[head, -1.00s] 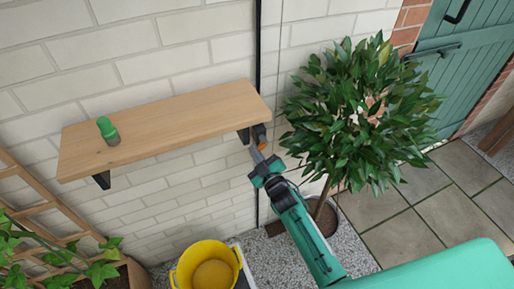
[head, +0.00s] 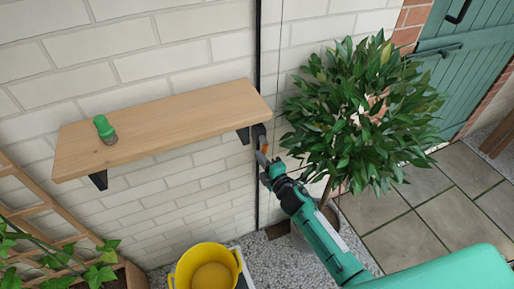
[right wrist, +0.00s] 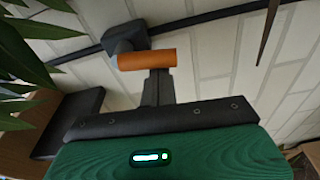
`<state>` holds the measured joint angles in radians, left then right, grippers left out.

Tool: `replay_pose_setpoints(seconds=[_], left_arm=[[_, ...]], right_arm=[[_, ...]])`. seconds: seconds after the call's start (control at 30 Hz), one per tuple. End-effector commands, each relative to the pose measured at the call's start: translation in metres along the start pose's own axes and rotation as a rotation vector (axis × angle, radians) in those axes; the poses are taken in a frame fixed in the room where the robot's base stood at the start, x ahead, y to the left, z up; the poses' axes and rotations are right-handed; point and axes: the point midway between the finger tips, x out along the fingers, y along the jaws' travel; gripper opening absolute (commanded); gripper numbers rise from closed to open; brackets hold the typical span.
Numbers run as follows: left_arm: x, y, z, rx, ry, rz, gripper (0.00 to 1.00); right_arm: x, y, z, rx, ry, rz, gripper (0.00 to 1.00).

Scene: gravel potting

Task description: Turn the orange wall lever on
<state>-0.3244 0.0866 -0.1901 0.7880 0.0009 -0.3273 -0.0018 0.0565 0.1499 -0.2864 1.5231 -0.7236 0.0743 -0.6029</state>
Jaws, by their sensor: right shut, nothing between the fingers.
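The orange lever (head: 264,149) is small in the head view, on a dark mount on the wall by the right end of the wooden shelf. In the right wrist view the orange handle (right wrist: 147,60) lies crosswise beside its dark grey mount (right wrist: 125,37). My right gripper (head: 262,163) is shut and empty, with its tip close to the lever. In the right wrist view the shut fingers (right wrist: 158,76) point at the handle and partly overlap its lower edge. I cannot tell whether they touch. My left gripper is not in view.
A wooden shelf (head: 170,125) holds a small green-topped object (head: 105,130). A leafy potted tree (head: 350,115) stands close on the right of the lever and my arm. A yellow bucket (head: 207,268) is below. A dark vertical pipe (head: 258,60) runs up the wall.

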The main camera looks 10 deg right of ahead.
Motion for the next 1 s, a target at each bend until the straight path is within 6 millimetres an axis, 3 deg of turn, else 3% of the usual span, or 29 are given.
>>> replay_pose_setpoints(seconds=[0.33,1.0], left_arm=[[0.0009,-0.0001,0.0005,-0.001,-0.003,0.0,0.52],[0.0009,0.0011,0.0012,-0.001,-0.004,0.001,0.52]], right_arm=[[-0.0004,-0.0019,0.0053,-0.12,-0.001,-0.017,0.0],[0.0005,-0.0021,0.006,-0.135,-0.001,-0.019,0.0]])
